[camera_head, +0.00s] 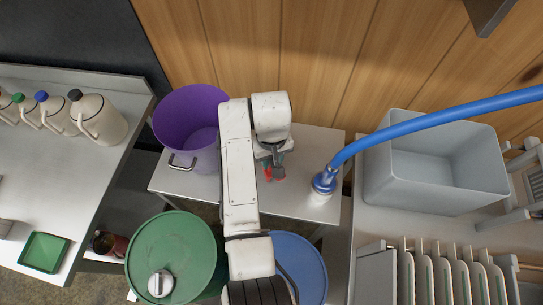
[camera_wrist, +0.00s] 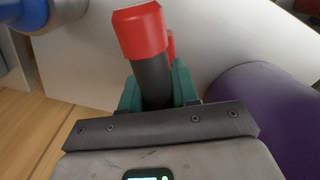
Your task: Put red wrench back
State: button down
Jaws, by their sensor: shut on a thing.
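The red wrench (camera_wrist: 140,32) shows in the wrist view as a red end on a dark shaft, with a second bit of red behind it. My gripper (camera_wrist: 158,85) has teal fingers and is shut on the dark shaft. In the head view the red of the wrench (camera_head: 278,174) shows small below my gripper (camera_head: 270,163), over the small steel table (camera_head: 230,192) between the purple bucket and the blue hose fitting. I cannot tell whether the wrench touches the tabletop. The rest of the wrench is hidden by the gripper.
The purple bucket (camera_head: 187,118) stands left on the table; the blue hose fitting (camera_head: 323,182) stands right. A green drum (camera_head: 172,240) and a blue drum (camera_head: 300,262) are in front. A grey bin (camera_head: 385,180) is at right. A counter with jugs (camera_head: 100,120) is at left.

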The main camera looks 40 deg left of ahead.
jog(key=shift+c, duration=0.7)
grip_release()
jog(key=shift+r, duration=0.1)
notch_tip(320, 180, up, 8)
jog(key=p, duration=0.8)
dwell(0.5)
